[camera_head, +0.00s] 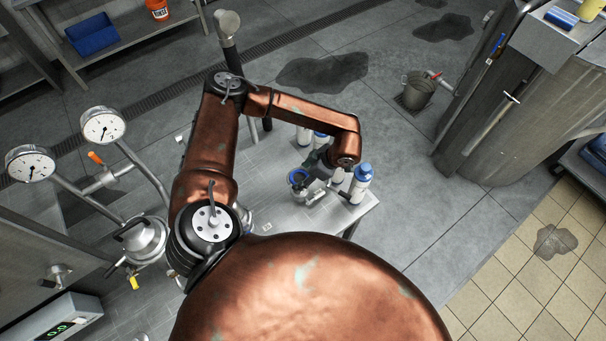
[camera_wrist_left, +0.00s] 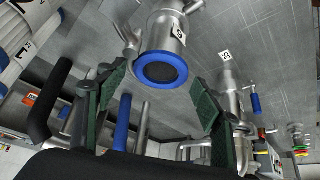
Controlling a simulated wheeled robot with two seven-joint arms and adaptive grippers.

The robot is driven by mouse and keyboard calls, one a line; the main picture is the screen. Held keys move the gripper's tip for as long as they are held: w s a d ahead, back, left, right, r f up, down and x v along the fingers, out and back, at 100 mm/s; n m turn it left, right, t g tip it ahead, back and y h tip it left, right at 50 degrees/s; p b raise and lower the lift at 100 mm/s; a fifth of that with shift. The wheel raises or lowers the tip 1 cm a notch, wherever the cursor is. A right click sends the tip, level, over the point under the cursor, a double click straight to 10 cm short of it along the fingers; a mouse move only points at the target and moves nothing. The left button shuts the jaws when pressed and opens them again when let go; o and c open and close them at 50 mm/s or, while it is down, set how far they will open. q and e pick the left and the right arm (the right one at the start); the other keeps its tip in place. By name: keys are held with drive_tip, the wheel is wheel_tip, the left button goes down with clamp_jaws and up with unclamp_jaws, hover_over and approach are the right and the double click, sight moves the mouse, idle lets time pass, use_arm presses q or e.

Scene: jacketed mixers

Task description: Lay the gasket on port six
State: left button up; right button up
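A blue ring, which looks like the gasket (camera_wrist_left: 162,84), sits on the round end of a steel port (camera_wrist_left: 162,35) in the left wrist view. The port's label reads like a 6 or a 9, and the ring's middle is dark. In the head view the blue ring (camera_head: 290,176) shows at the steel port (camera_head: 311,196) by the table's edge. My left gripper (camera_wrist_left: 160,76) is open, its green-padded fingers apart on either side of the ring with a gap. In the head view my left gripper (camera_head: 318,163) is just beside the port. My right gripper is not in view.
Blue-capped bottles (camera_head: 361,183) stand close to the right of my left gripper on the grey table (camera_head: 270,215). Pressure gauges (camera_head: 103,126) rise at the left. A bucket (camera_head: 417,92) stands on the floor, and a large steel vessel (camera_head: 530,100) is at the right.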

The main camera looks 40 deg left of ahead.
use_arm(q)
drive_tip(key=shift+o, duration=0.3)
drive_tip(key=shift+r, duration=0.1)
drive_tip(key=shift+d+r, duration=0.1)
drive_tip(key=shift+r, duration=0.1)
drive_tip(key=b+v, duration=0.1)
drive_tip(key=v, duration=1)
drive_tip(key=shift+r+b, duration=0.35)
drive_tip(key=shift+b, duration=0.05)
drive_tip(key=shift+d+f, duration=0.1)
drive_tip(key=shift+d, duration=0.05)
